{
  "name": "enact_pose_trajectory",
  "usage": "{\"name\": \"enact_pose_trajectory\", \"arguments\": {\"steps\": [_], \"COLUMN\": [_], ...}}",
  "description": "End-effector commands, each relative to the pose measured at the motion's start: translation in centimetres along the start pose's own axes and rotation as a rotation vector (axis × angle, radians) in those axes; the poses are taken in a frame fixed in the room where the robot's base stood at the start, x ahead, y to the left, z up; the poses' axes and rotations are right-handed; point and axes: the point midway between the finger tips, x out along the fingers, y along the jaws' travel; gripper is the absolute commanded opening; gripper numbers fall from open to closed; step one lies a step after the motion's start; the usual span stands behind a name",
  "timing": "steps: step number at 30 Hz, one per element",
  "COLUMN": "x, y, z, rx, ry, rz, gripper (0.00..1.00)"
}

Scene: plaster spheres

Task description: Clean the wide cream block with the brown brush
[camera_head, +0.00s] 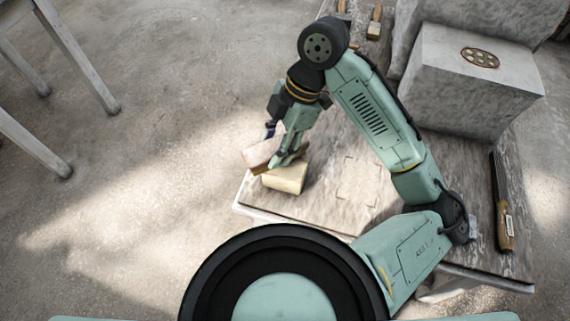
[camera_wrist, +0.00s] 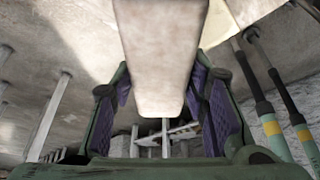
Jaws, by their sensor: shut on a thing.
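My gripper (camera_head: 281,158) points down over the table's near left corner, shut on a pale, pinkish-topped brush (camera_head: 258,152) with a darker brown lower edge. In the wrist view the brush (camera_wrist: 160,60) is a broad pale slab between the purple finger pads. The wide cream block (camera_head: 287,179) lies on the table just below and to the right of the brush. The brush's lower edge is at the block's upper left edge; I cannot tell whether they touch. My fingers hide part of both.
The table (camera_head: 320,195) is bare right of the block, with a faint marked square. A dark tool with a wooden handle (camera_head: 506,235) lies at the right. Large grey stone blocks (camera_head: 465,90) stand behind it. Small wooden-handled items (camera_head: 375,22) lie at the far end.

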Motion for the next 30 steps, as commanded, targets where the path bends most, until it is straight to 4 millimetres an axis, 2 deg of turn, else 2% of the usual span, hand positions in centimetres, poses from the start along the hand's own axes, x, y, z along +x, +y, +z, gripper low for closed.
{"name": "enact_pose_trajectory", "arguments": {"steps": [8,22,30], "x": [0.2,-0.6,-0.6], "y": [0.0,0.0,0.0], "z": [0.2,2.1,2.1], "rx": [0.001,0.001,-0.001], "ry": [0.000,0.000,0.000], "rz": [0.000,0.000,0.000], "gripper": [0.19,0.19,0.19]}}
